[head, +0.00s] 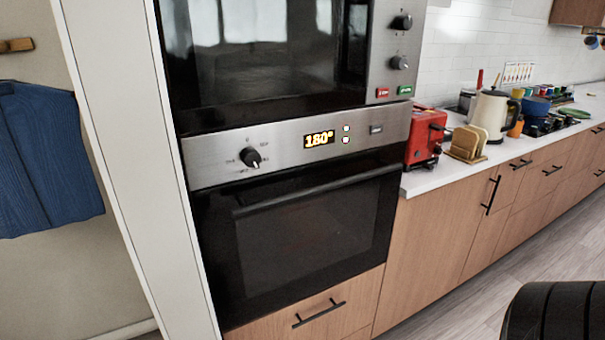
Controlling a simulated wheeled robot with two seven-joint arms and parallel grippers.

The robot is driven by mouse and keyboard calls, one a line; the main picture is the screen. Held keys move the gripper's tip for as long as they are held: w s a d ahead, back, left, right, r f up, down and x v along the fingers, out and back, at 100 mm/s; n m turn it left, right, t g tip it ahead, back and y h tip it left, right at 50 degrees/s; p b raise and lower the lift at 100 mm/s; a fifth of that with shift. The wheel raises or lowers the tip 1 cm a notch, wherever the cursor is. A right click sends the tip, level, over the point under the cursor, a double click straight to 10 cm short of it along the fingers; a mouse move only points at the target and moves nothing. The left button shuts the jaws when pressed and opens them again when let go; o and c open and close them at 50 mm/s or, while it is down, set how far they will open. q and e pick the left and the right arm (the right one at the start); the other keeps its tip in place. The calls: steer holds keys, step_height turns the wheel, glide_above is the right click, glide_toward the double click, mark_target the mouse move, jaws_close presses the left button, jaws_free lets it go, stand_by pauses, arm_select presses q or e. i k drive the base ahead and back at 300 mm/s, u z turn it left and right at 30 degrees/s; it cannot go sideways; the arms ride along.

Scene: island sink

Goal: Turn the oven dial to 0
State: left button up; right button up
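The oven dial (250,157) is a round black knob on the steel control panel at the left of the oven. It is turned away from the mark at the top, with its pointer line toward the lower right. The oven (310,230) has a black glass door, which is closed. Neither of my grippers shows in the head view, so nothing of mine is seen touching the dial.
A microwave (270,50) with two black knobs sits above the oven. A white side panel (125,150) stands to the left. A red toaster (425,135) and a kettle (490,113) stand on the counter at right. A black rounded object fills the lower right corner.

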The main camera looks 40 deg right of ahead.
mark_target(250, 156)
steer(key=z, duration=0.1)
steer(key=k, duration=0.45)
steer(key=z, duration=0.8)
steer(key=i, duration=0.5)
steer(key=z, duration=0.05)
